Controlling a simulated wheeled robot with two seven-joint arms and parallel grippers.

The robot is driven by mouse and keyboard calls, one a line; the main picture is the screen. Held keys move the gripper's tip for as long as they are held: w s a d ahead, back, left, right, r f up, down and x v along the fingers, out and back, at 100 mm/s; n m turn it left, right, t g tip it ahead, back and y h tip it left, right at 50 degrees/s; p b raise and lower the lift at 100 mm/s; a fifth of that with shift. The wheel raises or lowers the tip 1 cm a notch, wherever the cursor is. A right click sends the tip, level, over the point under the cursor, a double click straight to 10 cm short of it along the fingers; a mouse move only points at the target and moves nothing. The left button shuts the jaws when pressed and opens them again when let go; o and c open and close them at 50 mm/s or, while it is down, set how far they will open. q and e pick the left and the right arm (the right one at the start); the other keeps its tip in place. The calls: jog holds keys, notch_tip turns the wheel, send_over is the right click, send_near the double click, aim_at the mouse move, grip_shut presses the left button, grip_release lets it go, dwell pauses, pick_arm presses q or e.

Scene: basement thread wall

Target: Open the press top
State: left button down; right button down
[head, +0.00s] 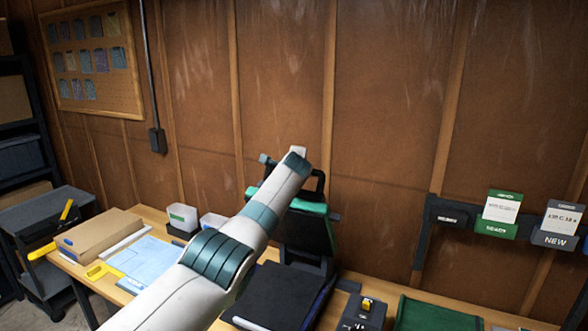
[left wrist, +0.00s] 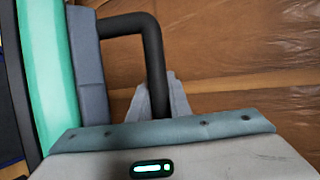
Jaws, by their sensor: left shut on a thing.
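The press stands on the bench. Its dark lower bed (head: 275,292) lies flat, and its dark top (head: 312,238) with green edges stands raised and steeply tilted behind the bed. In the left wrist view the top's green edge (left wrist: 45,75) runs along the left side. A bent black handle (left wrist: 154,55) comes off its grey bracket. My left gripper (left wrist: 160,100) is shut on the handle, with the bar between its fingers. In the head view my left arm covers part of the press, and the gripper (head: 298,153) is at the top's upper end. My right gripper is out of view.
Left on the bench are a cardboard box (head: 100,232), blue sheets (head: 148,257) and small white bins (head: 182,217). Right of the press are a small dark box with a yellow switch (head: 366,305) and a green mat (head: 435,315). A wood-panelled wall (head: 390,100) stands close behind.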

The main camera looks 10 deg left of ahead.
pick_arm(q)
jog(key=shift+s+f, duration=0.1)
jog(key=shift+f, duration=0.6)
jog(key=c, duration=1.7)
grip_release()
jog(key=shift+d, duration=0.1)
jog(key=shift+o, duration=0.3)
jog(key=shift+w+d+f, duration=0.1)
jog(key=shift+w, duration=0.2)
jog(key=shift+r, duration=0.3)
jog(key=shift+s, duration=0.15)
jog(key=b+v, duration=0.7)
jog(key=v, duration=1)
jog(key=shift+r, duration=0.25)
